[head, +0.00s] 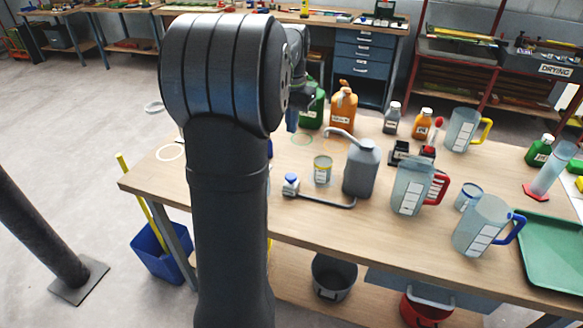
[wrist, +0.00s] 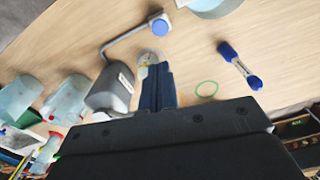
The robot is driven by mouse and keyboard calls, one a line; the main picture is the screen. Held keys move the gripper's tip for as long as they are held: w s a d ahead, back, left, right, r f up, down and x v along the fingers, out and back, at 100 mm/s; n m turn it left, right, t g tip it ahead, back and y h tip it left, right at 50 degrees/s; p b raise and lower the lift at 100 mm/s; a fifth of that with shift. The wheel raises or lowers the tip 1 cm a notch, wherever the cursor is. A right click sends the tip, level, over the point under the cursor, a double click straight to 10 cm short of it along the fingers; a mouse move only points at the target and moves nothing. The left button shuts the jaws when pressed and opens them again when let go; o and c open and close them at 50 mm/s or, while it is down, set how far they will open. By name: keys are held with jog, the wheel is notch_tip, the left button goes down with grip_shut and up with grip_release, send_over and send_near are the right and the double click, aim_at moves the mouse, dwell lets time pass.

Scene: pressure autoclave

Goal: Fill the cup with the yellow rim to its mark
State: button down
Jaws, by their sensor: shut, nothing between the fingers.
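The cup with the yellow rim (head: 322,169) stands upright on the table, left of the grey spouted container (head: 361,170). In the wrist view the cup (wrist: 148,57) is partly hidden behind my fingertips, and its contents and mark cannot be made out. A pipe joins the container's base to a small white box with a blue knob (head: 291,184); the box also shows in the wrist view (wrist: 160,25). My gripper (wrist: 157,70) is shut and empty, pointing down above the table. In the head view my arm hides most of it.
Jugs with red (head: 412,188), blue (head: 485,226) and yellow (head: 463,130) handles stand to the right. A blue-rimmed cup (head: 468,196) and a green tray (head: 550,252) are near them. A green ring (head: 302,140) marks the table behind the cup. Bottles and jerrycans line the back.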

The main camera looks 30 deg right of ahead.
aim_at(291, 175)
jog(key=m, duration=0.5)
jog(key=f+m, duration=0.1)
jog(key=m, duration=0.9)
jog(key=shift+f+m, duration=0.15)
jog(key=shift+m, duration=0.25)
notch_tip(291, 175, down, 14)
jog(key=shift+f, duration=0.1)
